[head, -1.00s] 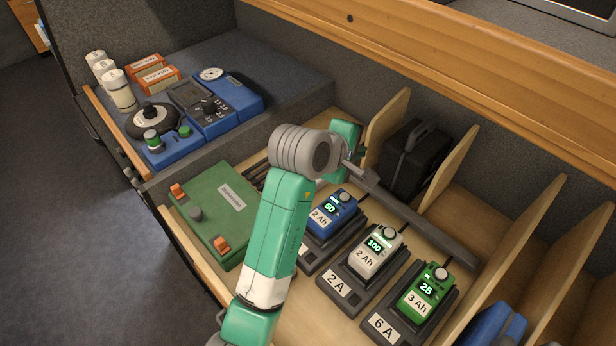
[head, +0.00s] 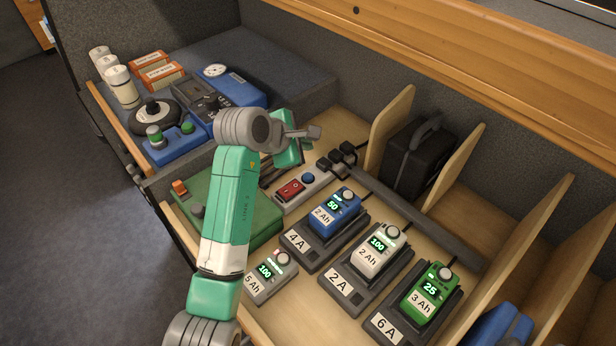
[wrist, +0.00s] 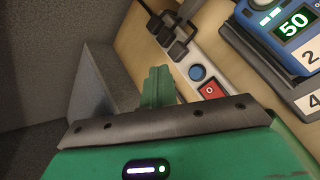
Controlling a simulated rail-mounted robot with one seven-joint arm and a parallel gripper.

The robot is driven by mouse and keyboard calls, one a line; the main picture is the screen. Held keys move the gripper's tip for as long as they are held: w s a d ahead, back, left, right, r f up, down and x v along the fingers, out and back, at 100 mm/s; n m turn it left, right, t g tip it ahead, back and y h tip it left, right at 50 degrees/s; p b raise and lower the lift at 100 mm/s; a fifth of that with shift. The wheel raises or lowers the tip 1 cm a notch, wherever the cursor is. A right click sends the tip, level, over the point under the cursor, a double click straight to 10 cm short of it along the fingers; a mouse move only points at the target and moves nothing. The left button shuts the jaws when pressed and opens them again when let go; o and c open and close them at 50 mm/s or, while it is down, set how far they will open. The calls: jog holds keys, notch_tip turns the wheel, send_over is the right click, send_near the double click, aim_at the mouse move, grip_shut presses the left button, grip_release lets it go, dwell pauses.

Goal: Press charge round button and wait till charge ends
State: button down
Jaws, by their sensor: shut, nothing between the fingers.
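A blue round button (head: 308,178) sits beside a red rocker switch (head: 291,189) on a pale power strip; both also show in the wrist view, the button (wrist: 198,73) and the switch (wrist: 210,90). Plugs occupy the strip's far end. Three batteries sit in chargers: blue (head: 336,207) reading 50 in the 4A charger, white (head: 377,250) reading 100 in the 2A, green (head: 429,291) reading 25 in the 6A. My gripper (wrist: 158,88) is shut and empty, to the left of the button in the wrist view, not visibly touching it. Its height above the strip is unclear.
A loose grey battery (head: 271,277) reading 100 lies at the front left. A green case (head: 213,190), partly behind my arm, is left of the strip. A black case (head: 418,155) stands between wooden dividers. Meters and bottles sit on the raised left shelf.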

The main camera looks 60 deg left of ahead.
jog(key=b, duration=0.6)
send_over(304, 179)
notch_tip(304, 179, down, 6)
jog(key=shift+r, duration=0.1)
jog(key=shift+f, duration=1)
jog(key=shift+w+f, duration=0.1)
jog(key=shift+f, duration=0.05)
dwell(0.6)
jog(key=shift+f+p, duration=0.3)
jog(key=shift+p, duration=0.1)
jog(key=shift+f, duration=0.45)
dwell(0.4)
jog(key=shift+r, duration=0.1)
jog(key=shift+r+p, duration=0.8)
jog(key=shift+p, duration=0.5)
